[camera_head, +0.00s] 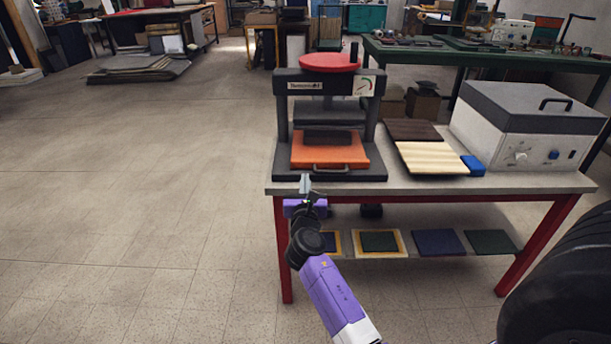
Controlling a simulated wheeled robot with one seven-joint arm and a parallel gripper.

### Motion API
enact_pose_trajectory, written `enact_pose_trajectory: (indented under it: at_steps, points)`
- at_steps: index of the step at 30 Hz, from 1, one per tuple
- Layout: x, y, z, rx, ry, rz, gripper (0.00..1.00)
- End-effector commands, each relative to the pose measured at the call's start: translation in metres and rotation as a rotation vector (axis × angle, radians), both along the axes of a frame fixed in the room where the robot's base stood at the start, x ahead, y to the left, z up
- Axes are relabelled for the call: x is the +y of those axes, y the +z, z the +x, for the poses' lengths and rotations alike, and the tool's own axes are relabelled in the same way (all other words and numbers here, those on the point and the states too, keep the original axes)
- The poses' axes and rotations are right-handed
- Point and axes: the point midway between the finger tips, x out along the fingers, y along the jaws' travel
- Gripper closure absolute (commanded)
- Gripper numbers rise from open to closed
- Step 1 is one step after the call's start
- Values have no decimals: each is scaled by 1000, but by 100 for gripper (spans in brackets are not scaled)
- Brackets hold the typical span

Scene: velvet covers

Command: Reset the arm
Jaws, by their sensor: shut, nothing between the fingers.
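My arm, purple, black and white, reaches up from the bottom of the head view. My gripper (305,186) is at its end, just in front of the left front part of a grey-topped table with red legs (420,188). The gripper looks small here; its fingers are together with nothing between them. Behind it on the table stands a black press (330,118) with a red round top and an orange plate (329,150) with a metal handle. Whether the fingers touch the table edge or are apart from it cannot be told.
Right of the press lie a dark board (413,131), a pale striped board (433,157) and a blue block (473,165), beside a white box with a dark lid (526,124). Framed panels (380,242) lie on the lower shelf. Floor at left (130,200) is clear.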

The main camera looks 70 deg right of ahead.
Motion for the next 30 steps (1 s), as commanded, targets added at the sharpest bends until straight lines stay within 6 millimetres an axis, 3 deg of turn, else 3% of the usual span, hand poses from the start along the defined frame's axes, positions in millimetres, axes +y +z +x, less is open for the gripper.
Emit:
enact_pose_trajectory:
  at_steps: [12, 26, 30]
  points:
    - [61, 0, -24, 1, 4, 0, 100]
    - [71, 0, -29, -8, 1, 3, 100]
    - [74, 1, -22, -125, 28, 51, 100]
